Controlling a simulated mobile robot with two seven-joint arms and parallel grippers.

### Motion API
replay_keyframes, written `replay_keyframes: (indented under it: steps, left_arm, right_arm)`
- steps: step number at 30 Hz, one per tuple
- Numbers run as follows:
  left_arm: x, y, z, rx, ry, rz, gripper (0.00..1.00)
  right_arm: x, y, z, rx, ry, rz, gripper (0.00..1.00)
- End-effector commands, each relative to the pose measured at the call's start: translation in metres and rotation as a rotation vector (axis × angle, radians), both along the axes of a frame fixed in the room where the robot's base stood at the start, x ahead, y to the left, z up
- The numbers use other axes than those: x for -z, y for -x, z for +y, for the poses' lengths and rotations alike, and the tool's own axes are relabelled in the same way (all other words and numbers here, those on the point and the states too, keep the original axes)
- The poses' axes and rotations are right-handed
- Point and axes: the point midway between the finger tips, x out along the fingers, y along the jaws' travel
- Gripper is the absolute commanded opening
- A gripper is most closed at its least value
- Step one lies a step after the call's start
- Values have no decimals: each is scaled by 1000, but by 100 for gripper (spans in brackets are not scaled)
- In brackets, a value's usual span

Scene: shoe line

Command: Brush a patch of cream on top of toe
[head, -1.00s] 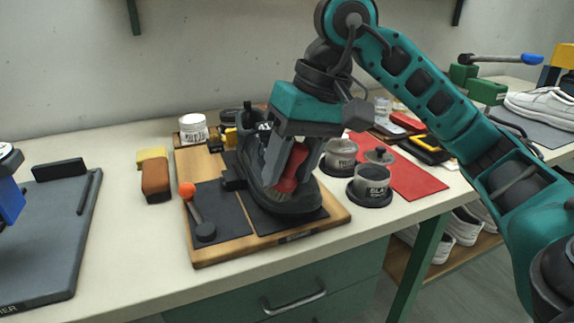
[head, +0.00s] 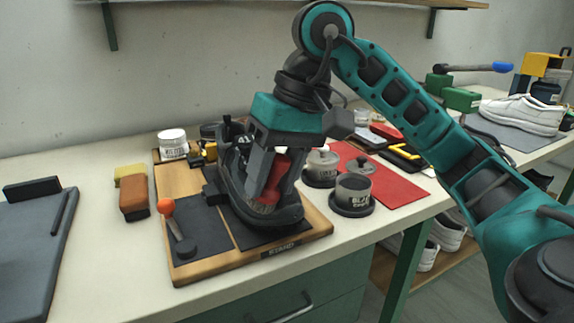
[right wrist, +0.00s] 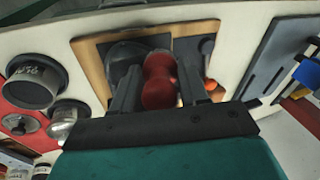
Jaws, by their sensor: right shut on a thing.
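The dark shoe (head: 233,178) sits on the wooden stand board (head: 205,270), its toe (head: 285,217) toward the front right. My right gripper (head: 268,188) is shut on a brush with a red handle (head: 272,172), held pointing down over the toe. The brush end (head: 262,208) appears at the top of the toe; I cannot tell whether it touches. In the right wrist view the red brush (right wrist: 160,80) is between the fingers, with the dark shoe (right wrist: 124,58) beyond. The gripper and brush hide part of the toe, and no cream patch can be made out. My left gripper is not in view.
A dark jar (head: 352,194) and a grey jar (head: 322,164) stand right of the stand, near a red mat (head: 400,187). A white jar (head: 172,145) is behind. An orange-knobbed tool (head: 174,228) and a brown block (head: 134,198) are left. White shoes (head: 523,114) stand far right.

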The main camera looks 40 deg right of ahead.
Motion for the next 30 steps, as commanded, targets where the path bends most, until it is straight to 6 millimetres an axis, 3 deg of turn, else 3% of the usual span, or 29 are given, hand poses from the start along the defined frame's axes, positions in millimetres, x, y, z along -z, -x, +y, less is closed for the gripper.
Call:
replay_keyframes:
  steps: [4,16,30]
  left_arm:
    - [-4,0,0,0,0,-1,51]
    - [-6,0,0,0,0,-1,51]
    - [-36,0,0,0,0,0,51]
  right_arm:
    - [0,-2,8,-1,0,-1,13]
    - [-2,-1,9,1,0,-2,13]
    - [-44,15,13,-1,0,-2,13]
